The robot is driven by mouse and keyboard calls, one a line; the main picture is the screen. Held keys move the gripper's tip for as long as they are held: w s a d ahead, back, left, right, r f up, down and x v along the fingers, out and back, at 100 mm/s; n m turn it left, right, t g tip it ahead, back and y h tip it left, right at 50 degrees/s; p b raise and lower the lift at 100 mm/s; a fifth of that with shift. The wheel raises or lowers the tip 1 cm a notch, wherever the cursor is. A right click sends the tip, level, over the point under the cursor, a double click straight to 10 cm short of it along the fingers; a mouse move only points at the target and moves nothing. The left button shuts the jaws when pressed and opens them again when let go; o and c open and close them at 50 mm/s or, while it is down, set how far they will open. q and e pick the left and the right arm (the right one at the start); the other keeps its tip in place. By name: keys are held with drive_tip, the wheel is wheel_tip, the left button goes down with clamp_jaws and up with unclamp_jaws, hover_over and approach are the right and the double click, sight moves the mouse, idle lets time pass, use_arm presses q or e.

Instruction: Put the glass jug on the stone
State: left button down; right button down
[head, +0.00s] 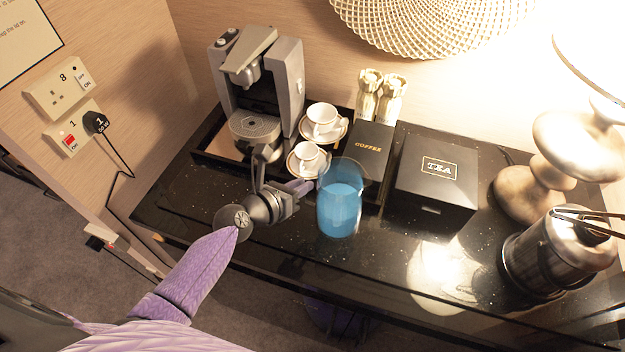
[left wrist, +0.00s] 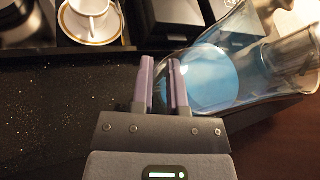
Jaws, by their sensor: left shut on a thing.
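The glass jug (head: 340,212), clear with blue liquid in it, is at the middle of the black speckled stone counter (head: 385,250). My left gripper (head: 303,187) reaches it from the left and is shut on it. In the left wrist view the jug (left wrist: 208,80) lies just right of the fingers (left wrist: 163,85), which are close together at its side. The exact spot of the grip is unclear. I cannot tell whether the jug's base touches the stone. My right gripper is not in view.
A coffee machine (head: 259,85) and two cups on saucers (head: 307,160) stand behind my left gripper. A coffee box (head: 368,150) and a black tea box (head: 437,175) are behind the jug. A metal flask (head: 560,255) and lamp (head: 535,190) stand at right.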

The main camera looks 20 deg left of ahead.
use_arm(q)
wheel_tip(320, 180, down, 5)
drive_tip(key=b, duration=0.3)
drive_tip(key=shift+w, duration=0.1)
drive_tip(key=c, duration=1)
unclamp_jaws()
drive_tip(key=shift+f+b, duration=0.2)
drive_tip(key=shift+b, duration=0.1)
drive_tip(key=shift+c, duration=0.2)
drive_tip(key=o, duration=0.4)
